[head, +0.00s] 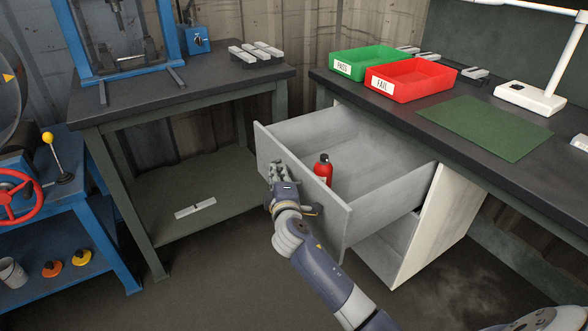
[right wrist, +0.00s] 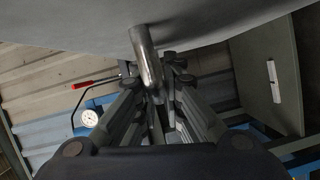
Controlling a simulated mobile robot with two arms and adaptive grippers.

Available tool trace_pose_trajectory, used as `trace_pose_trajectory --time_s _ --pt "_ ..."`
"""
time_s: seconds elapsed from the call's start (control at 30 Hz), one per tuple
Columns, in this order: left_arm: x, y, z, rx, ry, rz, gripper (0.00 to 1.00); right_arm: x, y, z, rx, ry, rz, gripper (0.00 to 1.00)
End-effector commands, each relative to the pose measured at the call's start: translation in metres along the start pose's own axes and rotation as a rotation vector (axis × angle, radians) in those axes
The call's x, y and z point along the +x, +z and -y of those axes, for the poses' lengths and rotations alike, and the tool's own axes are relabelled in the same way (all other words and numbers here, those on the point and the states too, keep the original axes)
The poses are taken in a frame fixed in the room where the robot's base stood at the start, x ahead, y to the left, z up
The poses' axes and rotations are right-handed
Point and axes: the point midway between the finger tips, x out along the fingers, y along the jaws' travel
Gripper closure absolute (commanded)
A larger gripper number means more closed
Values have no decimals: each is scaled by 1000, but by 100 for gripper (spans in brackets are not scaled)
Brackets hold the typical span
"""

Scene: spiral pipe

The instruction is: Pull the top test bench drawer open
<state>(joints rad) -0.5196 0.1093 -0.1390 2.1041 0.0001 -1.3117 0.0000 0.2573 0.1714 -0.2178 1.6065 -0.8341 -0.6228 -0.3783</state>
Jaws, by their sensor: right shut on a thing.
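The top test bench drawer (head: 300,195) is pulled well out from under the bench in the head view. Its inside shows, with a red bottle with a black cap (head: 323,170) standing in it. My right gripper (head: 279,178) is at the outer face of the drawer front. In the right wrist view, a metal bar handle (right wrist: 147,58) runs from the drawer front (right wrist: 80,28) down between the fingers of my right gripper (right wrist: 158,100), which is shut on it. My left gripper is not in view.
The test bench top (head: 400,100) holds a green PASS tray (head: 345,77), a red FAIL tray (head: 385,92), a green mat (head: 487,128) and a white lamp base (head: 530,98). A second table (head: 190,95) stands left of the drawer. The floor in front is clear.

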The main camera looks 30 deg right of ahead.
Motion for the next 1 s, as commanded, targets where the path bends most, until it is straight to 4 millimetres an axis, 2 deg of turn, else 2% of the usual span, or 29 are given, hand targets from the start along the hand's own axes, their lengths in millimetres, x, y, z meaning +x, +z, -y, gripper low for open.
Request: trace_pose_trajectory --time_s 0.2,0.4,0.63,1.0 --pt "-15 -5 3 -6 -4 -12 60 -14 -33 10 2 -5 -1 100" --pt "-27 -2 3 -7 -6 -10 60 -22 -52 14 1 -4 0 100" --pt "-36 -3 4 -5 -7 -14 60 -27 -63 16 -1 -4 1 100" --pt "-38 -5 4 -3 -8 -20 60 -28 -65 16 -2 -4 1 100"
